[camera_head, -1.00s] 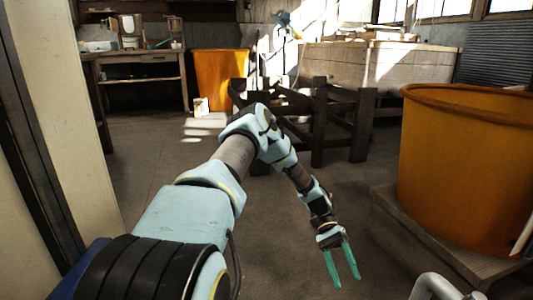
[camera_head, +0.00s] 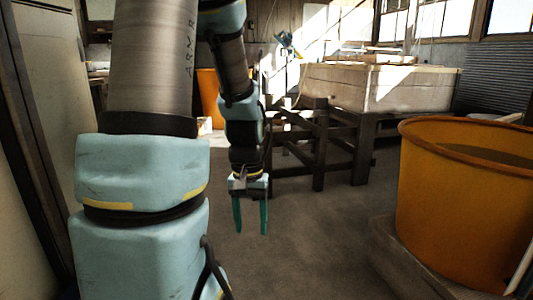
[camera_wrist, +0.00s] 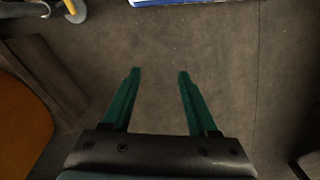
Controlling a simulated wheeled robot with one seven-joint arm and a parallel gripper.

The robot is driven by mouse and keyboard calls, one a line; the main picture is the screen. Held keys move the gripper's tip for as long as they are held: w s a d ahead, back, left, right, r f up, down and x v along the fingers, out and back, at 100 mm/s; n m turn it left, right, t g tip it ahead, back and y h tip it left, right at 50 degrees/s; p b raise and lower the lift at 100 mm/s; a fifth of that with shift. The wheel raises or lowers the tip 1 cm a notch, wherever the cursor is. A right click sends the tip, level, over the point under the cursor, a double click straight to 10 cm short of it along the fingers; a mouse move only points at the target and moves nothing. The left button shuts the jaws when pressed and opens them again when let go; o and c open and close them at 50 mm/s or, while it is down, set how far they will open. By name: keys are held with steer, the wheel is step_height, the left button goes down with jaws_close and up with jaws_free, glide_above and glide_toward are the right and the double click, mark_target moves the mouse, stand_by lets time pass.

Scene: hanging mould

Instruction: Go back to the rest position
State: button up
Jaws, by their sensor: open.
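My gripper (camera_head: 251,232) hangs from my raised arm with its two green fingers pointing down over the floor. In the wrist view my gripper (camera_wrist: 158,72) is open, with a wide gap between the fingers. Nothing is between them but bare grey floor (camera_wrist: 160,105). No task object is held or touched.
An orange tub (camera_head: 450,215) stands on a low wooden base (camera_head: 400,255) at right. Dark wooden frames (camera_head: 318,150) and a large pale wooden box (camera_head: 400,88) are behind. A pale wall or panel (camera_head: 45,110) is close at left. The middle floor is clear.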

steer(key=s+a+r+t+p, duration=0.1)
steer(key=r+p, duration=1.8)
steer(key=r, duration=0.2)
steer(key=s+a+r+n+p, duration=0.1)
steer(key=a+r+p, duration=0.1)
steer(key=r+p, duration=1.8)
steer(key=shift+r+t, duration=0.35)
steer(key=shift+t, duration=0.05)
steer(key=shift+s, duration=0.1)
